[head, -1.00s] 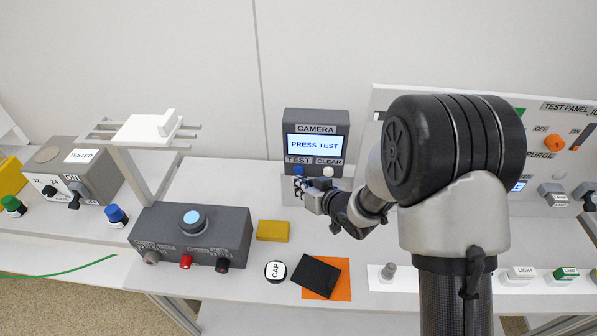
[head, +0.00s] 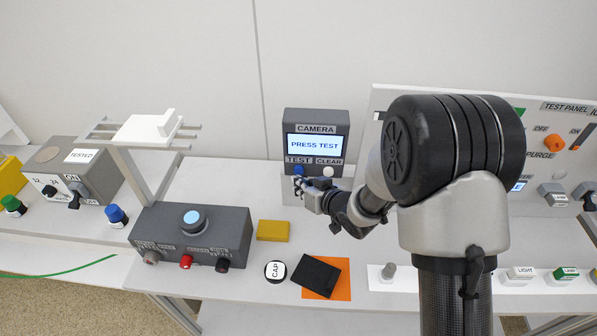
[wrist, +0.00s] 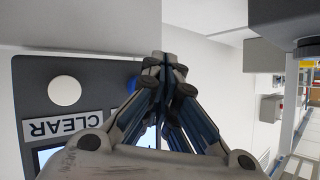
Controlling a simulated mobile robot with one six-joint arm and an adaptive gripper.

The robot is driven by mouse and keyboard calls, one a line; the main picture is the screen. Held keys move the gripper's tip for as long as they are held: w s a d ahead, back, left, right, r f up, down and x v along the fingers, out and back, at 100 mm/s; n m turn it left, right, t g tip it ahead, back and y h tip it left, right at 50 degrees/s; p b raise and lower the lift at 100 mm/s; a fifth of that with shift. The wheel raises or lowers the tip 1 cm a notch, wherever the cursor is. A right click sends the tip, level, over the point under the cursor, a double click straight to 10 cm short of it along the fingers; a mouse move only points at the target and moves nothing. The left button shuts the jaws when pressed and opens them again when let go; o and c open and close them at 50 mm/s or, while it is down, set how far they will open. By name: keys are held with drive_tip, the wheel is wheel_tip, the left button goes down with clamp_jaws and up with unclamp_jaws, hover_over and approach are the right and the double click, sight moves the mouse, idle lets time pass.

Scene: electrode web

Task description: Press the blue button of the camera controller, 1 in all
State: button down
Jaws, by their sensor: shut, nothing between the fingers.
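The camera controller (head: 316,122) is a dark grey box standing at the back of the bench. Its screen (head: 315,143) reads "PRESS TEST". Below the screen are a blue button (head: 298,170) under the TEST label and a white button (head: 328,171) under the CLEAR label. My gripper (head: 299,186) is shut and empty, with its tips close in front of and just below the blue button. In the wrist view the closed fingertips (wrist: 164,60) cover most of the blue button (wrist: 132,83). I cannot tell whether they touch it. The white button (wrist: 64,90) shows clear of the fingers.
A grey box with a light-blue round button (head: 193,220) stands at the left front. A yellow block (head: 273,231), a CAP disc (head: 275,270) and a black item (head: 316,275) on an orange sheet lie in front. A test panel (head: 550,130) stands at the right.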

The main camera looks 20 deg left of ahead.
drive_tip(key=shift+w+a, duration=0.1)
drive_tip(key=shift+w, duration=0.25)
drive_tip(key=shift+w+a, duration=0.1)
drive_tip(key=shift+w, duration=0.3)
idle(0.7)
drive_tip(key=shift+s, duration=0.1)
drive_tip(key=shift+s+d, duration=0.2)
drive_tip(key=shift+s, duration=0.5)
drive_tip(key=shift+s+d+b, duration=0.2)
drive_tip(key=shift+s+b, duration=0.05)
drive_tip(key=shift+s, duration=0.55)
drive_tip(key=shift+s+d+b, duration=0.2)
drive_tip(key=shift+s+b, duration=0.05)
drive_tip(key=shift+s, duration=0.6)
drive_tip(key=shift+s+d+b, duration=0.2)
drive_tip(key=shift+s+b, duration=0.05)
drive_tip(key=shift+s, duration=0.55)
